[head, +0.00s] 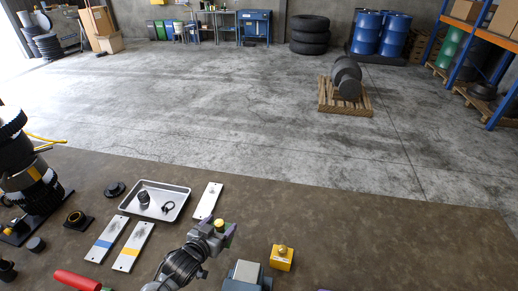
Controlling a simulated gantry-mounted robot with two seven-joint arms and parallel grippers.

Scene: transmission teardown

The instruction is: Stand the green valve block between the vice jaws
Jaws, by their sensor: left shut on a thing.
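My left gripper (220,227) reaches up from the bottom of the head view, with purple fingertips. It is shut on a small part with a yellow top (219,224), held above the bench. The rest of that part is hidden by the fingers, so I cannot tell whether it is the green valve block. No green block shows clearly elsewhere. A blue-grey block-like fixture (246,273), possibly the vice, is cut off at the bottom edge, right of my left arm. A purple tip (325,290), apparently my right gripper, barely shows at the bottom edge.
A yellow block with a knob (282,258) stands right of the fixture. A metal tray (177,188) with small parts, white plates (131,248) and dark gear parts (35,190) lie left. A red handle (76,280) lies at front left. The bench's right side is clear.

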